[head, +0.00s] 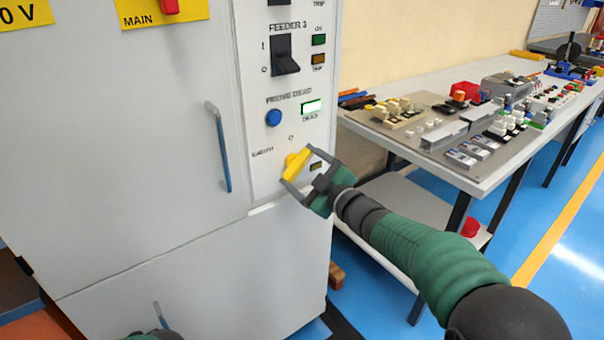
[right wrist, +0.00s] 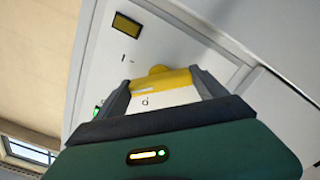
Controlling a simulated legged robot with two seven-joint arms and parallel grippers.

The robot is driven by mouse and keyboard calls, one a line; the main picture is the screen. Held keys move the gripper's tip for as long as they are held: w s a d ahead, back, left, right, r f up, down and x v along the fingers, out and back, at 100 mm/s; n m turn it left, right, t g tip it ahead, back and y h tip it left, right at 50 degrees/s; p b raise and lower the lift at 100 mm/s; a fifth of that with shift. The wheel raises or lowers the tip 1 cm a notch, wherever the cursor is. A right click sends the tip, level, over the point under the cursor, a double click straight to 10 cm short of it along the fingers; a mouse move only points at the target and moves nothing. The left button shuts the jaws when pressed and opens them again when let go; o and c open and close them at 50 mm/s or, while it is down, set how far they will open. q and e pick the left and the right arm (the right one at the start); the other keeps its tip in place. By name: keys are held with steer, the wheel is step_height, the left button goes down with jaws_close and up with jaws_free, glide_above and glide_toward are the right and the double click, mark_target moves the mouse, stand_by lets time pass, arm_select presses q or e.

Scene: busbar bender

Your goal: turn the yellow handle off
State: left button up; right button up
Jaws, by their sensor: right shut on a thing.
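The yellow handle (head: 297,164) is a bar on a round yellow hub, low on the grey cabinet's control strip, beside the word EARTH. It slants from lower left to upper right in the head view. My right gripper (head: 298,166) is shut on the handle, with one finger at each end of the bar. In the right wrist view the handle (right wrist: 162,80) spans the space between the two fingers. A small dark green part of my left arm shows at the bottom edge of the head view; its fingers cannot be made out.
Above the handle are a blue button (head: 273,117), a lit green DEAD lamp (head: 312,107) and a black FEEDER 3 switch (head: 285,55). A door handle (head: 218,146) sticks out at left. A workbench (head: 480,183) with several parts stands at right.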

steer(key=n+b, duration=0.1)
steer(key=n, duration=0.2)
steer(key=n+b, duration=0.1)
steer(key=shift+f+n+b, duration=0.3)
steer(key=n+b, duration=0.3)
steer(key=n, duration=0.2)
steer(key=shift+a, duration=0.1)
stand_by(0.4)
steer(key=o, duration=1.3)
steer(key=shift+r, duration=0.1)
steer(key=shift+s+r, duration=0.1)
